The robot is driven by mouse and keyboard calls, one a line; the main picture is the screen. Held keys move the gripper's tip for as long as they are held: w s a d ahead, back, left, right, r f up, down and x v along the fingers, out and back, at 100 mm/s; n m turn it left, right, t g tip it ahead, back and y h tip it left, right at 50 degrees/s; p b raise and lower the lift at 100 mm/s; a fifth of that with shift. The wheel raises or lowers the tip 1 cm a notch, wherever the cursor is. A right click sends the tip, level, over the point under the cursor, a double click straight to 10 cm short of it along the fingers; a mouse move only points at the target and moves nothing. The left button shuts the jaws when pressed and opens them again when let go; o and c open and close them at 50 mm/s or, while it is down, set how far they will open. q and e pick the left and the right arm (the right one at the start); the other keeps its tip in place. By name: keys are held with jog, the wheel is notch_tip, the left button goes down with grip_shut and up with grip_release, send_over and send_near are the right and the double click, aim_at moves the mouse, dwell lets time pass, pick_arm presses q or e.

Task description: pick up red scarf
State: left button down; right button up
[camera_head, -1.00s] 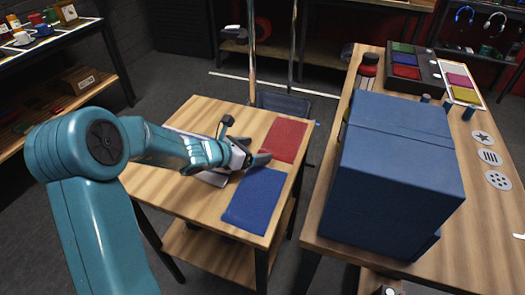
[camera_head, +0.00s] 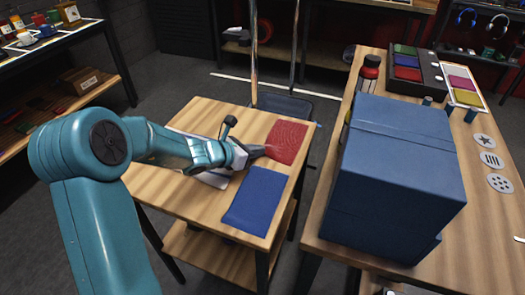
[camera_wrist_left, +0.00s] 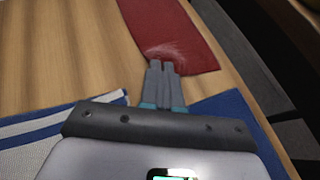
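The red scarf (camera_head: 287,140) lies flat on the small wooden table, at its far right corner. In the left wrist view the red scarf (camera_wrist_left: 171,32) shows fine creases where my fingertips meet its near edge. My left gripper (camera_head: 267,151) is at that edge. In the left wrist view its two fingers (camera_wrist_left: 160,70) are together, with their tips on the red cloth. A pinch of cloth seems to be between them. My right gripper is not in view.
A blue cloth (camera_head: 257,199) lies nearer on the same table. A white cloth with blue stripes (camera_wrist_left: 40,132) lies to its left, partly under my arm. A large blue box (camera_head: 398,180) stands on the wooden table to the right.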

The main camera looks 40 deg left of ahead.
pick_arm(q)
notch_tip(320, 180, up, 12)
jog(key=p, duration=0.8)
jog(key=shift+f, duration=0.15)
